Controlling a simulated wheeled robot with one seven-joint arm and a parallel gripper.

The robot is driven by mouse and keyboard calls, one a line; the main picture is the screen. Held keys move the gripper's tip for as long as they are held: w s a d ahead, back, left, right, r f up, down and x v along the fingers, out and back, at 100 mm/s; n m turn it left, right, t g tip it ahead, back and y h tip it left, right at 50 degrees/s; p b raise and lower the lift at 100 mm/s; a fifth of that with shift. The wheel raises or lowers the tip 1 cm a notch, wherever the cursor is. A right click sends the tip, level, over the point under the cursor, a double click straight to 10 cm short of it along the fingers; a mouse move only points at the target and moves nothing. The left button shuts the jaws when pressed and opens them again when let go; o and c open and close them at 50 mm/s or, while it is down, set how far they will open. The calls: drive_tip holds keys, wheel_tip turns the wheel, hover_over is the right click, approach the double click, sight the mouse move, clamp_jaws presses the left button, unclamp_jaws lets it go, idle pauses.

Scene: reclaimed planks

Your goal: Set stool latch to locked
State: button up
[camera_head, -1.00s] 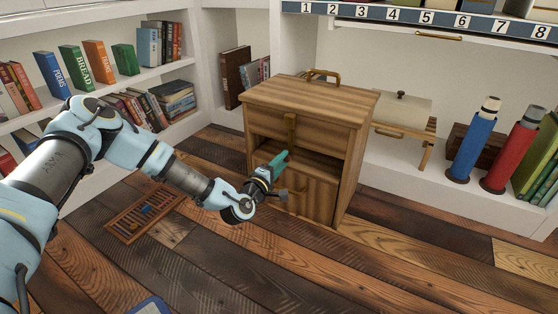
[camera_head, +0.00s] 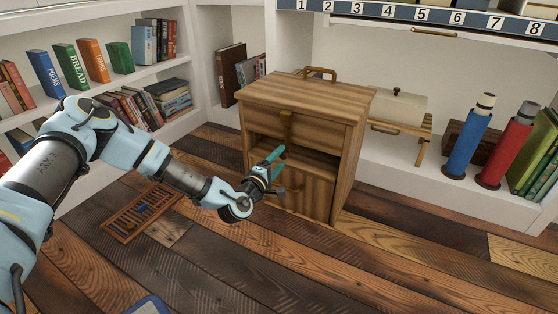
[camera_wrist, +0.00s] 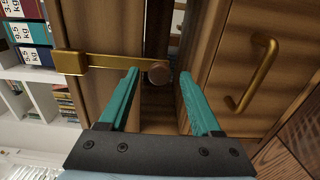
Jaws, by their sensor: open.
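The wooden stool (camera_head: 335,112) is a box-like cabinet with an open slot under its upper front panel and a lower door. My gripper (camera_head: 279,157) is at the stool's front, just below the latch. In the wrist view my gripper (camera_wrist: 160,80) is open, with one teal finger on each side of the knob. I cannot tell whether either finger touches it.
A brass handle (camera_wrist: 252,75) stands out from the wood on the right of the wrist view. Blue (camera_head: 468,140) and red (camera_head: 506,148) cylinders stand right.

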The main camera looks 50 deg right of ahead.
drive_tip(key=p+v, duration=0.4)
drive_tip(key=v, duration=0.6)
drive_tip(key=shift+a, duration=0.4)
